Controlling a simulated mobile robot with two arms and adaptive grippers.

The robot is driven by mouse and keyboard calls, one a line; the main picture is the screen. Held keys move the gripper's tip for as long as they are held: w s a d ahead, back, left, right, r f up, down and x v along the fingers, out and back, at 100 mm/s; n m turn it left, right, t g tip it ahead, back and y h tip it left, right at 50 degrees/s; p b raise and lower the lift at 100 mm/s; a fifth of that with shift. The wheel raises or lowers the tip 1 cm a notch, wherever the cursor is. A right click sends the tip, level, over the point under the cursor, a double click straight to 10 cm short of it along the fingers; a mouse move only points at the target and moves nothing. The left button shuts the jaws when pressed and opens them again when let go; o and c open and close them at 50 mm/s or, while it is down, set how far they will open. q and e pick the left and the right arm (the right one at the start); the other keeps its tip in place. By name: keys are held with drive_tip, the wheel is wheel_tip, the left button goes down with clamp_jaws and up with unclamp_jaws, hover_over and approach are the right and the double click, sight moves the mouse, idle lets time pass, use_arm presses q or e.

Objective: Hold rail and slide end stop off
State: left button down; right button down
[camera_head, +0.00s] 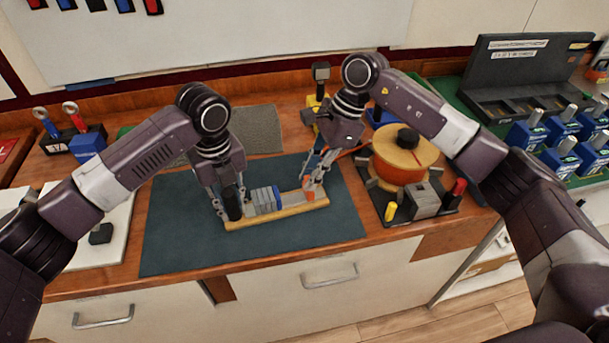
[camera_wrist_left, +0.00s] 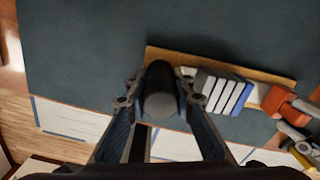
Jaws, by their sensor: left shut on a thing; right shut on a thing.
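The rail (camera_head: 285,214) is a light wooden strip on the dark mat, with several grey and blue breakers (camera_head: 264,199) in a row on it. A dark upright cylinder (camera_wrist_left: 160,92) stands at the rail's left end. My left gripper (camera_head: 230,208) is shut on this cylinder, with a finger on each side. The orange end stop (camera_wrist_left: 278,100) is on the rail, right of the breakers, with a gap between them. My right gripper (camera_head: 309,190) is shut on the end stop, which is partly hidden by the fingers in the head view.
A dark mat (camera_head: 180,235) surrounds the rail, with clear room in front and to the left. An orange spool (camera_head: 403,160) stands close on the right, near a red knob and a yellow knob. Several blue breakers (camera_head: 560,155) stand far right.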

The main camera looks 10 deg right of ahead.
use_arm(q)
drive_tip(key=shift+a+f, duration=0.1)
drive_tip(key=shift+a, duration=0.2)
use_arm(e)
drive_tip(key=c, duration=2.1)
unclamp_jaws()
drive_tip(key=shift+d, duration=0.25)
drive_tip(key=shift+o, duration=1.3)
use_arm(q)
drive_tip(key=shift+d, duration=0.1)
use_arm(e)
drive_tip(key=shift+a, duration=0.1)
use_arm(q)
drive_tip(key=shift+d, duration=0.15)
use_arm(e)
drive_tip(key=v, duration=1.2)
drive_tip(key=shift+a, duration=0.1)
use_arm(q)
drive_tip(key=c, duration=1.6)
unclamp_jaws()
